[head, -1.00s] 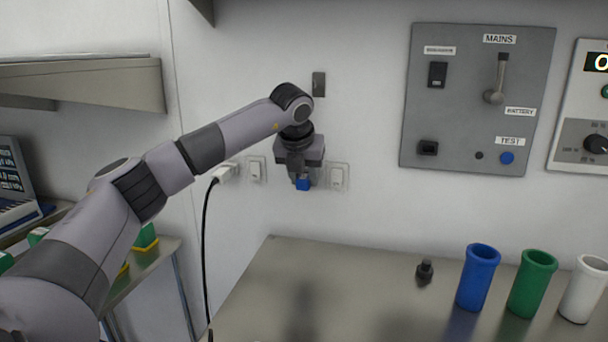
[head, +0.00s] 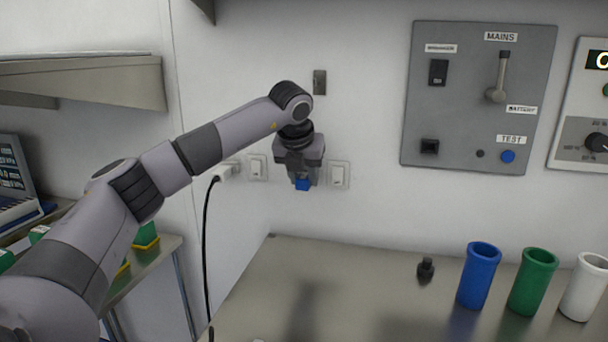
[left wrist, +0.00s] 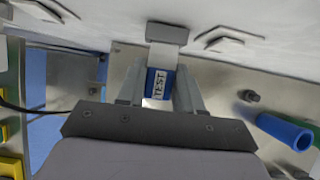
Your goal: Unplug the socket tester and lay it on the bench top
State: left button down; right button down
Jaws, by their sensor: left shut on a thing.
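The socket tester (head: 303,184) shows as a small blue block below my left gripper (head: 301,172), in front of the back wall above the bench. In the left wrist view the tester (left wrist: 158,83) is blue with a white TEST label, and it sits between the two fingers of my left gripper, which is shut on it. A pale part of it reaches up to a grey socket box (left wrist: 167,33) on the wall; I cannot tell if its pins are in. The steel bench top (head: 370,285) lies below. My right gripper is not in view.
A small black knob-like object (head: 426,270) and blue (head: 479,275), green (head: 532,282) and white (head: 584,288) cups stand at right. The bench's left-middle is clear.

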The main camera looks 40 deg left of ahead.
pick_arm(q)
jog(key=shift+s+d+b, duration=0.3)
jog(key=shift+s+b, duration=0.1)
jog(key=shift+s, duration=0.2)
dwell(0.5)
jog(key=shift+s+d, duration=0.15)
jog(key=shift+s, duration=0.2)
jog(key=shift+s+d+b, duration=0.15)
jog(key=shift+s+b, duration=0.05)
jog(key=shift+b, duration=0.1)
jog(key=shift+s+d+b, duration=0.35)
jog(key=shift+s, duration=0.3)
dwell(0.4)
notch_tip(320, 180, up, 8)
jog(key=s+d+p, duration=0.1)
jog(key=p, duration=0.4)
jog(key=shift+s+f, duration=0.25)
jog(key=shift+s, duration=0.15)
dwell(0.3)
